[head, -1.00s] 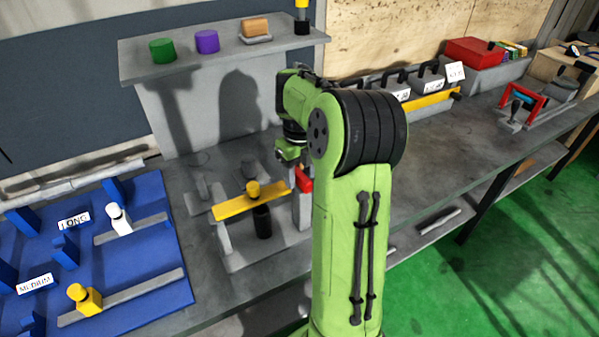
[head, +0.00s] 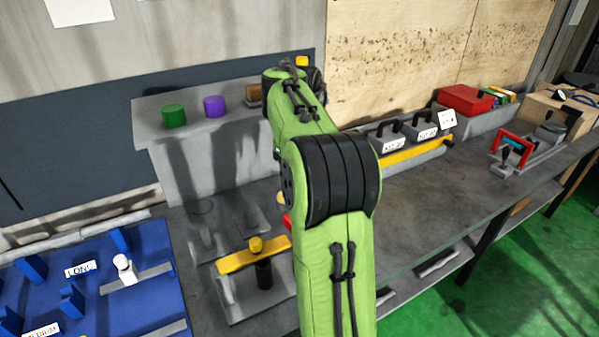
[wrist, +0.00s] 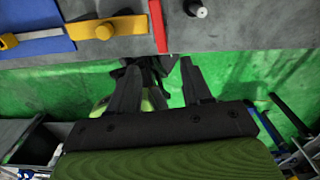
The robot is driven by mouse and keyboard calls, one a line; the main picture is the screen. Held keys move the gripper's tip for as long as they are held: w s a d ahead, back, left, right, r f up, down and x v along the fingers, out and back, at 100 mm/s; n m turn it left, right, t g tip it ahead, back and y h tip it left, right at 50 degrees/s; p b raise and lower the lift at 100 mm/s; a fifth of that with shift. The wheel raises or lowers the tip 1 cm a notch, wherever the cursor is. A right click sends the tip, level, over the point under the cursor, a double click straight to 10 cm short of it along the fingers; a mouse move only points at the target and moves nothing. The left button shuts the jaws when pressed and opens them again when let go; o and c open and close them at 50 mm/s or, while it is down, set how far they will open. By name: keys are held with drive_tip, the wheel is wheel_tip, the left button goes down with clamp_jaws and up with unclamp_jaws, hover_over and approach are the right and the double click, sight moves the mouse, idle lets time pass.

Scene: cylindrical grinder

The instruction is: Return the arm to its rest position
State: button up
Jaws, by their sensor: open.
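My green arm stands upright in the middle of the head view, its upper part now reaching back toward the raised grey shelf. My gripper is hidden behind the arm in that view. In the wrist view my gripper (wrist: 158,68) points away with its two dark fingers apart and nothing between them. Beyond the fingers lie the green floor (wrist: 255,75) and the edge of the grey bench (wrist: 235,35).
A grey fixture with a yellow bar (head: 240,258) stands on the bench left of my arm. A blue board (head: 150,312) lies further left. Weights (head: 388,138) and a red box (head: 465,99) stand at right.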

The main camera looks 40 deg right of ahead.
drive_tip(key=shift+f, duration=0.1)
idle(0.3)
drive_tip(key=s+a+r+n+t+h, duration=0.1)
drive_tip(key=s+a+r+n, duration=0.15)
drive_tip(key=a+n, duration=0.6)
drive_tip(key=s+a+r+n+t+h, duration=0.1)
drive_tip(key=s+a+n, duration=0.4)
drive_tip(key=n, duration=0.6)
drive_tip(key=s+a+f+n+t+y, duration=0.1)
drive_tip(key=s+a+n, duration=0.3)
drive_tip(key=n, duration=0.5)
drive_tip(key=s+a+f+n+t+y, duration=0.1)
drive_tip(key=s+a+f+n, duration=0.3)
drive_tip(key=n, duration=0.5)
drive_tip(key=a+t, duration=0.1)
drive_tip(key=a, duration=0.1)
drive_tip(key=shift+s+a+f+t, duration=0.15)
drive_tip(key=shift+a+f+t, duration=0.15)
drive_tip(key=shift+a+f, duration=0.1)
drive_tip(key=shift+r+n, duration=0.1)
drive_tip(key=shift+n, duration=0.15)
